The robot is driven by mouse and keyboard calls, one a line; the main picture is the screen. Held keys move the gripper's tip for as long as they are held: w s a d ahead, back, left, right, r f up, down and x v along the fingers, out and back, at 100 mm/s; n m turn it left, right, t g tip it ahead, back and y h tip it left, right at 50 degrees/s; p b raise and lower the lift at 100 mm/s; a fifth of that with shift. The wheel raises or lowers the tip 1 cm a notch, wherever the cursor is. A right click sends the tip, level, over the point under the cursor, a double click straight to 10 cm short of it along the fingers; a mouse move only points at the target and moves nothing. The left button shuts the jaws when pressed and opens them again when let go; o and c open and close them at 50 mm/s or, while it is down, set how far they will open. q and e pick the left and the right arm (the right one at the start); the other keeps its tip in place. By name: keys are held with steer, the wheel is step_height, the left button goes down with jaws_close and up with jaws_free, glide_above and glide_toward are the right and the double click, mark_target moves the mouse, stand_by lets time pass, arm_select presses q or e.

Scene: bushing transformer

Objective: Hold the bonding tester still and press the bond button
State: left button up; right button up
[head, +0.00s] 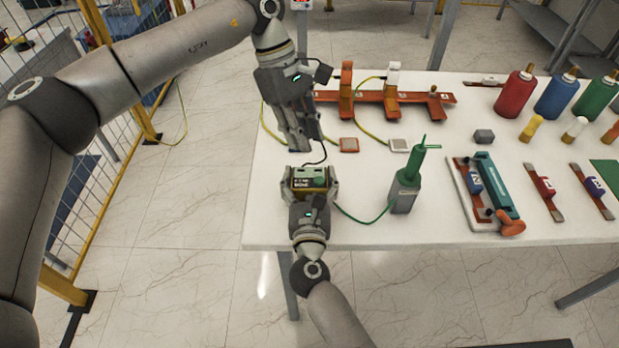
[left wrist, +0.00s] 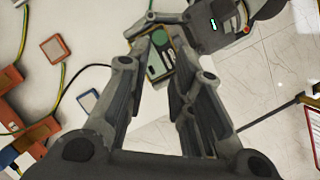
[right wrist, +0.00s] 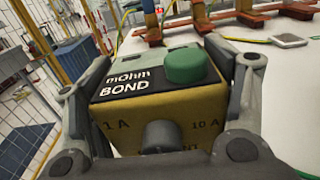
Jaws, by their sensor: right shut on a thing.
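The bonding tester (head: 312,183) is a small yellow and black box marked "mOhm BOND". It sits at the table's near left edge. My right gripper (head: 312,190) is shut on it from both sides. The green bond button (right wrist: 186,66) is on its top face in the right wrist view. My left gripper (head: 299,148) points down above and behind the tester, apart from it. In the left wrist view the tester (left wrist: 160,62) shows through a gap between the left fingers, which look parted. The left fingertips do not show in the right wrist view.
Behind are an orange busbar rack (head: 390,98) and two small square pads (head: 349,145). A dark cable runs from the tester. A teal clamp fixture (head: 492,185) lies farther right.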

arm_select(q)
jaws_close()
stand_by(1.1)
